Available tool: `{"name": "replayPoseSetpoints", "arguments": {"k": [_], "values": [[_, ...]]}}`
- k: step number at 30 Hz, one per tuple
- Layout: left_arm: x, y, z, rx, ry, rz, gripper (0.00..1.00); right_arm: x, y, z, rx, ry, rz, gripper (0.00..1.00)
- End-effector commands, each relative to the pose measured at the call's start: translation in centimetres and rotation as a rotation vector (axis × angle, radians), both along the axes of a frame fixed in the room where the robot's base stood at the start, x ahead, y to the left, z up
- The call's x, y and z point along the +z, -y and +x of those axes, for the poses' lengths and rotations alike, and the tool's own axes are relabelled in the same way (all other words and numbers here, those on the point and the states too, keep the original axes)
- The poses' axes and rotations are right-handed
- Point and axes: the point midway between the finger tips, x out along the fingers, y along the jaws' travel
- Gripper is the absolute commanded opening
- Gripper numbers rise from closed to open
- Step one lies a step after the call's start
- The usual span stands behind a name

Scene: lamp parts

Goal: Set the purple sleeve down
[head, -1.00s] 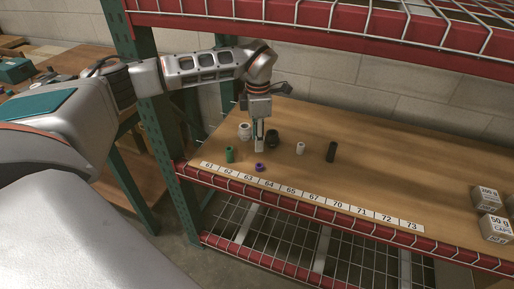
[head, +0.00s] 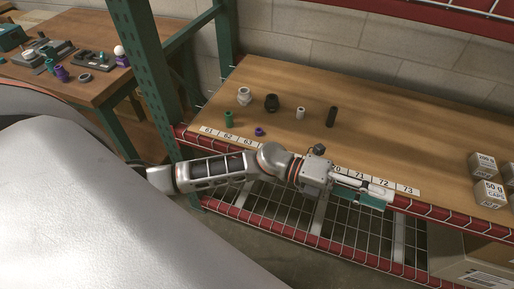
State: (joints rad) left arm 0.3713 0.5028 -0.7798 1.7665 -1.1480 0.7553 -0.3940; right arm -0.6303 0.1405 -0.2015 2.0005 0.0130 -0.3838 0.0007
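A short purple sleeve (head: 259,131) rests on the wooden shelf near its front edge, behind the number strip. No gripper touches it. A taller purple piece (head: 61,74) stands on the side table at the far left. My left gripper (head: 378,196) is to the right of the shelf sleeve, at the shelf's front edge by the higher numbers. It points right, and no purple shows at its fingers. The gap between its fingers is not clear from this angle. My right gripper is not in view.
A green cylinder (head: 228,119), a white fitting (head: 244,96), a black fitting (head: 271,102), a small white sleeve (head: 300,113) and a black tube (head: 332,117) stand on the shelf. Labelled boxes (head: 490,194) stand at the right. The shelf between tube and boxes is clear.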

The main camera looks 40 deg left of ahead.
Motion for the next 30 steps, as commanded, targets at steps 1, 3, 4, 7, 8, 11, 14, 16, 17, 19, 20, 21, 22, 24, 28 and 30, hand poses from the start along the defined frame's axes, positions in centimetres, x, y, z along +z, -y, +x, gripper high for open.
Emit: {"name": "replayPoseSetpoints", "arguments": {"k": [1,3,4,7,8,11,14,16,17,19,20,21,22,24,28,30], "values": [[0.2,-0.2,0.3,0.081,-0.102,-0.088,0.33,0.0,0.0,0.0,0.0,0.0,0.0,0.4],[0.2,-1.3,1.3,0.201,-0.243,-0.195,0.33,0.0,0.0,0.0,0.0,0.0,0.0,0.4],[-0.1,-2.0,1.7,0.252,-0.304,-0.238,0.33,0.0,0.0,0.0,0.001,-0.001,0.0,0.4],[-2.1,-5.0,3.0,0.431,-0.524,-0.369,0.33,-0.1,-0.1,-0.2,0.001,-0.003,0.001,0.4],[-3.1,-6.1,3.2,0.486,-0.592,-0.404,0.33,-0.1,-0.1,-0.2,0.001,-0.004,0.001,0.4],[-7.4,-10.0,3.0,0.672,-0.826,-0.508,0.33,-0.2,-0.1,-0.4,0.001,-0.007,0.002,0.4],[-12.7,-14.3,1.2,0.858,-1.066,-0.595,0.33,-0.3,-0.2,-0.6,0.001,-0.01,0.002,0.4],[-16.6,-17.0,-1.1,0.98,-1.225,-0.641,0.33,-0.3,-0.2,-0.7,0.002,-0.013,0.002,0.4],[-18.1,-18.0,-2.2,1.029,-1.288,-0.659,0.33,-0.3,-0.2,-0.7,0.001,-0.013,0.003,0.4],[-21.3,-20.1,-5.0,1.129,-1.418,-0.689,0.33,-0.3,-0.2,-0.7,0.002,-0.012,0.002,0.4],[-22.4,-20.8,-6.2,1.165,-1.466,-0.7,0.33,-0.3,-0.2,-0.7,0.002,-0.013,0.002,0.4],[-23.7,-21.6,-7.6,1.208,-1.522,-0.71,0.33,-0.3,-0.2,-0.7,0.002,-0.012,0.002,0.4],[-24.4,-22.0,-8.5,1.234,-1.557,-0.717,0.33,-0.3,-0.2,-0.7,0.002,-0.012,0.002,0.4],[-25.8,-22.9,-10.3,1.281,-1.617,-0.726,0.33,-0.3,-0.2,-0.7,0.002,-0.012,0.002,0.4],[-26.7,-23.4,-11.6,1.315,-1.665,-0.734,0.33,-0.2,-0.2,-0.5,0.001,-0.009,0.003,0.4],[-26.8,-23.4,-11.7,1.317,-1.669,-0.735,0.33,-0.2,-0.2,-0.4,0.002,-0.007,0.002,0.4]]}}
